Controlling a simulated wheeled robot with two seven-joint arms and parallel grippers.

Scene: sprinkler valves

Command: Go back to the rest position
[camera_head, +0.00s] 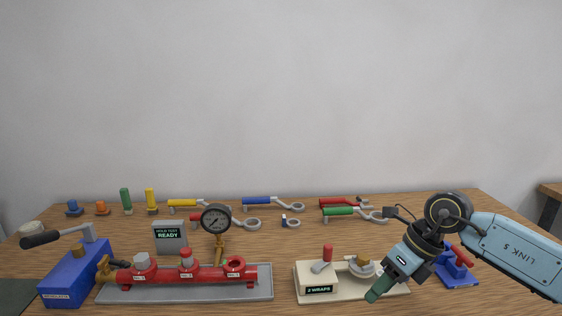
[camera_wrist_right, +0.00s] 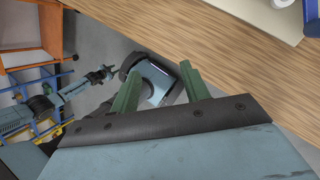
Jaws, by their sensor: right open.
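My right gripper (camera_head: 377,291) hangs over the front right of the table, its green fingers pointing down and left beside the cream board (camera_head: 302,279). In the right wrist view its two green fingers (camera_wrist_right: 160,88) stand apart with no object between them. In that view the fingers point past the table edge, over the floor and parts of my own body. In the head view the gripper and arm partly cover the blue base with a red handle (camera_head: 463,256). My left gripper does not show in the head view.
A red manifold (camera_head: 205,275) on a grey plate, a blue pump (camera_head: 75,275) and a pressure gauge (camera_head: 216,219) stand left of my right gripper. The wooden table edge (camera_wrist_right: 215,30) crosses the wrist view.

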